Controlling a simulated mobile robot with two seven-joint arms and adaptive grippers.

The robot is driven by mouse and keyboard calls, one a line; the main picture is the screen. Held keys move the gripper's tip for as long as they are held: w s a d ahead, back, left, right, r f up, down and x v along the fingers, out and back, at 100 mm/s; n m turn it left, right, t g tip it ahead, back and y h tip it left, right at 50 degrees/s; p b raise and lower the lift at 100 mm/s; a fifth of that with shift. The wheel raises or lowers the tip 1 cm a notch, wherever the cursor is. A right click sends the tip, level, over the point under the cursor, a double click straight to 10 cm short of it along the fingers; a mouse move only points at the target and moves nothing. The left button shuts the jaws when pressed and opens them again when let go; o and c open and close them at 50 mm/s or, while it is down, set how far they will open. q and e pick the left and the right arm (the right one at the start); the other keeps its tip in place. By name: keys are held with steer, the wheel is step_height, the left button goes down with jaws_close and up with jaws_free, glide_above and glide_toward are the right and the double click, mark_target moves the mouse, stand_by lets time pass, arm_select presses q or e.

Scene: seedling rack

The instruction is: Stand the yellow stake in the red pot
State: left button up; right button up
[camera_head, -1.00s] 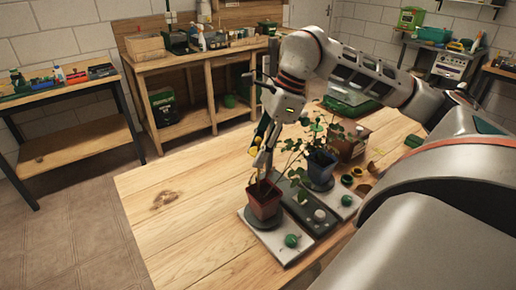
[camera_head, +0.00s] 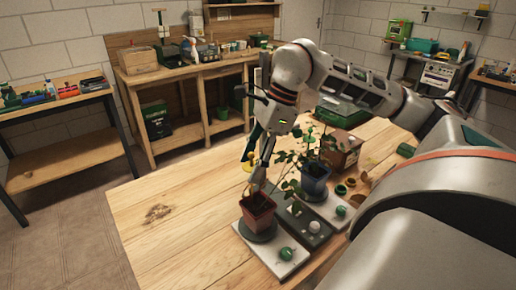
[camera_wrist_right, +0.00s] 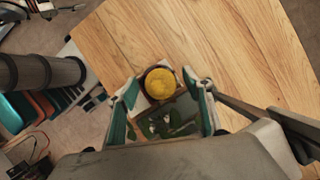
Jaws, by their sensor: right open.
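The red pot (camera_head: 258,213) stands upright on a dark round saucer (camera_head: 259,232) on a pale tile at the front of the wooden table. My right gripper (camera_head: 254,168) is above the pot, pointing down, with its fingers apart. The yellow stake (camera_head: 250,162) shows between the fingers over the pot. In the right wrist view its round yellow top (camera_wrist_right: 162,83) lies between the open fingertips (camera_wrist_right: 166,92), with a gap at each side. The stake's lower end is hidden, so its seating in the soil cannot be told. My left gripper is out of view.
A blue-grey pot (camera_head: 315,180) with a leafy plant stands close behind right, its leaves reaching near my right gripper. Green knobs (camera_head: 286,254) sit on the pale tiles.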

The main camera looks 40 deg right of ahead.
steer(key=v, duration=1.1)
steer(key=shift+r, duration=0.3)
steer(key=shift+d, duration=0.1)
